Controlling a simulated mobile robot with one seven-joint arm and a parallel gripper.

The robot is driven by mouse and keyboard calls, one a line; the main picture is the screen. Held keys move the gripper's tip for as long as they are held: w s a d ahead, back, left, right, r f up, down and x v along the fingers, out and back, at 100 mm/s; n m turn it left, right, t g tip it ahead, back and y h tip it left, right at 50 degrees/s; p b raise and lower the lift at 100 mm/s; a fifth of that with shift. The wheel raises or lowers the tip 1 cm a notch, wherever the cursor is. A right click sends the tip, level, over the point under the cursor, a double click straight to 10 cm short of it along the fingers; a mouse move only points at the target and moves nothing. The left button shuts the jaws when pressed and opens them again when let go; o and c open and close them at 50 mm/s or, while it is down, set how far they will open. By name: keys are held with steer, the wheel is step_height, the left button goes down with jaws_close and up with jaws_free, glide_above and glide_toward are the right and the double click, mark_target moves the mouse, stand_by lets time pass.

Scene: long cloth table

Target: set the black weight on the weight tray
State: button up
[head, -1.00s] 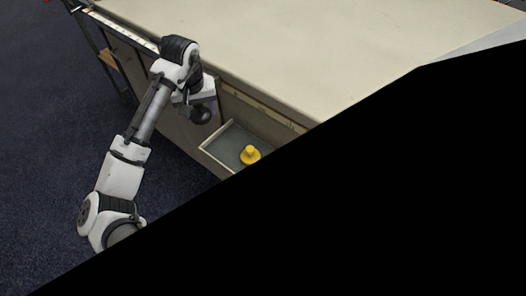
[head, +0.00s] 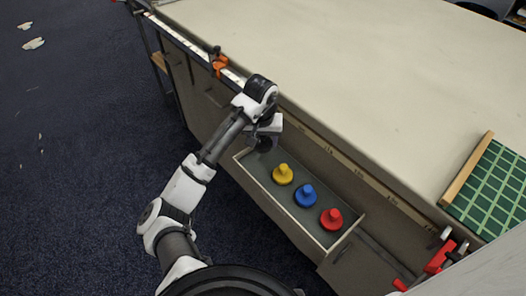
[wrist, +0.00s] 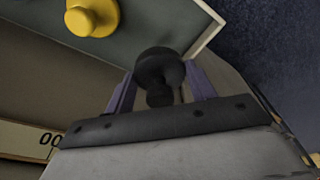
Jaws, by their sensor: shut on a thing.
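My gripper (head: 266,130) is shut on the black weight (head: 263,144) at the far left end of an open drawer (head: 290,226). In the wrist view the black weight (wrist: 158,66) shows its round base outward, with its knob between my two purple-grey fingers (wrist: 160,94). In that view it appears near the drawer's corner; whether it touches the drawer floor I cannot tell. I cannot pick out a thing that is surely the weight tray.
In the drawer stand a yellow weight (head: 282,175), a blue weight (head: 305,196) and a red weight (head: 331,219). The long cloth table (head: 330,70) is mostly bare. A green gridded board (head: 495,190) with a wooden edge lies at right. Orange (head: 219,64) and red (head: 438,258) clamps grip the table edge.

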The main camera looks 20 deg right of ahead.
mark_target(262, 138)
steer(key=shift+f, duration=2.8)
steer(key=shift+f, duration=0.1)
steer(key=o, duration=1.3)
steer(key=r, duration=0.4)
steer(key=s+r, duration=0.1)
steer(key=r, duration=0.7)
steer(key=shift+s+a, duration=0.3)
steer(key=shift+a, duration=0.1)
steer(key=shift+r, duration=0.1)
